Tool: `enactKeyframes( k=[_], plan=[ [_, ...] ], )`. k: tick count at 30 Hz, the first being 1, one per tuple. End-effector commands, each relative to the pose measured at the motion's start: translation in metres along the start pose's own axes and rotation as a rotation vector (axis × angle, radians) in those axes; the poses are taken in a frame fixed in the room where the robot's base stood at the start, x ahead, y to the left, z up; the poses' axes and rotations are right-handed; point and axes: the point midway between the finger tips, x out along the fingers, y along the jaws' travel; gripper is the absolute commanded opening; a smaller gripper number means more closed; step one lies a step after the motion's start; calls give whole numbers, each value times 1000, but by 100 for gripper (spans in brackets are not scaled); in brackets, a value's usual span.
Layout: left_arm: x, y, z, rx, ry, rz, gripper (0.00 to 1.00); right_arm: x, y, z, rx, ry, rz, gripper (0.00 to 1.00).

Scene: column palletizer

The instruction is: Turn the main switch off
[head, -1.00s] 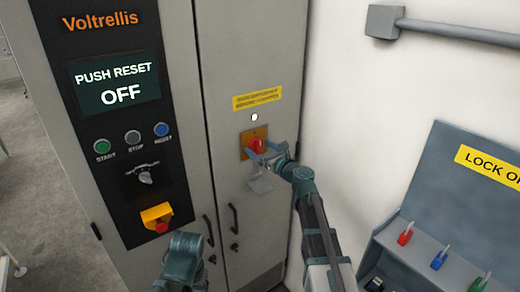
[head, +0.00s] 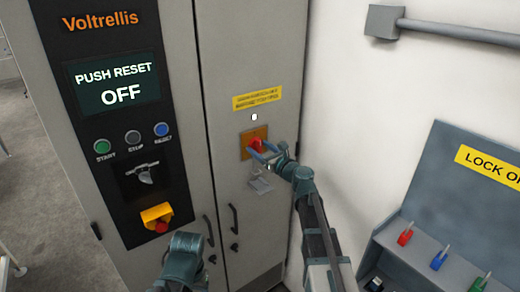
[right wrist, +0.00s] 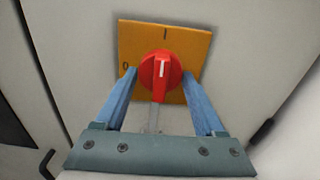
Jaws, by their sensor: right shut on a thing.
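The main switch is a red rotary knob (head: 256,144) on an orange plate (head: 246,152) on the right cabinet door. In the right wrist view the knob (right wrist: 160,72) has its white mark pointing up toward the "I"; the "O" is at the plate's left. My right gripper (head: 268,153) is at the switch, shut on the knob, with one blue finger on each side in the right wrist view (right wrist: 163,92). A grey piece shows below the knob, partly hidden by the gripper. My left arm is low in the head view; its fingers do not show.
The left cabinet door has a display (head: 115,85) reading "PUSH RESET OFF", several buttons and a yellow-backed red emergency button (head: 160,226). A lock-out board (head: 445,190) with coloured padlocks stands at right. A white wall lies between.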

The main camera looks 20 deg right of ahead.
Motion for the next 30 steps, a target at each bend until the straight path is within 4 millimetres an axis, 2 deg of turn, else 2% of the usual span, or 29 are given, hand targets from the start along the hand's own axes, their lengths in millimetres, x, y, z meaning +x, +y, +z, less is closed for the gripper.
enactKeyframes(
  k=[8, 30],
  plan=[
    [0, 0, 0, 0, 0, 0, 71, 0, -1, 0, -183, 0, 0, 16],
    [-1, 0, 0, 0, 0, 0, 71, 0, -2, 1, -885, 0, 0, 16]
  ],
)
